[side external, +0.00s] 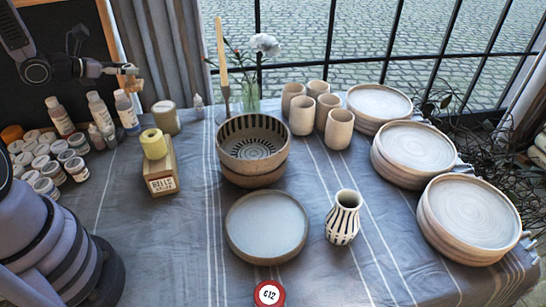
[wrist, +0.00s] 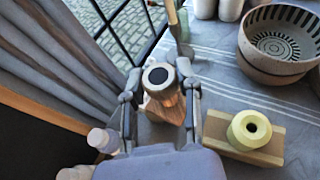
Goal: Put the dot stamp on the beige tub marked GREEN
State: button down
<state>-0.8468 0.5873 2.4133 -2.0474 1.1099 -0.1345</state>
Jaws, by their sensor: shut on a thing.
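A beige tub (side external: 166,118) with a lid stands on the cloth behind the yellow roll in the side view. I cannot read any marking on it there. My gripper (side external: 130,71) is up in the air to the left of this tub and above the bottles, apart from the tub. It is shut on the dot stamp, a wooden piece with a round dark face in a pale ring. In the wrist view the stamp (wrist: 160,78) sits between the two fingers of my gripper (wrist: 161,98). The tub cannot be made out clearly in the wrist view, where the stamp blocks the middle.
A yellow roll (side external: 154,144) rests on a box (side external: 161,170) in front of the tub. White bottles (side external: 60,116) and several small jars (side external: 46,187) crowd the left. A candle holder (side external: 224,101) and bowls (side external: 253,150) stand to the right.

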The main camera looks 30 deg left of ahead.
jog(key=shift+w+a+f, duration=0.75)
jog(key=shift+w+f, duration=0.8)
jog(key=shift+f, duration=0.35)
jog(key=shift+w+a+f, duration=0.75)
jog(key=shift+w+f, duration=0.8)
jog(key=shift+f, duration=0.4)
jog(key=shift+w+a+f, duration=0.75)
jog(key=shift+w+f, duration=0.8)
jog(key=shift+f, duration=0.35)
jog(key=shift+f, duration=0.1)
jog(key=c, duration=0.8)
grip_release()
